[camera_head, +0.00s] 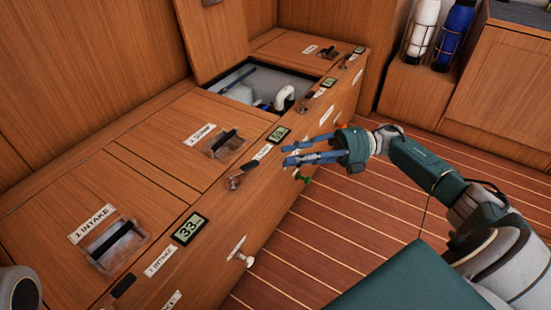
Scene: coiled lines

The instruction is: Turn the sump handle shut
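My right gripper (286,156) reaches in from the right, its two blue fingers a little apart with nothing seen between them. Its tips are close to the front face of the wooden locker (215,215). Just below the fingers, a small green handle (305,179) sticks out of that face, partly beside a pale fitting. A white handle (240,254) is lower left on the same face. No label readable here says sump, so I cannot tell which handle it is. I cannot tell whether the fingers touch anything. My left gripper is not in view.
The locker top has closed hatches, one labelled "1 INTAKE" (92,224), and a farther raised lid (213,35) over an opening with a white pipe (284,98). A display (190,229) reads 33. Bottles (422,30) stand at upper right. The striped floor (340,215) is clear.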

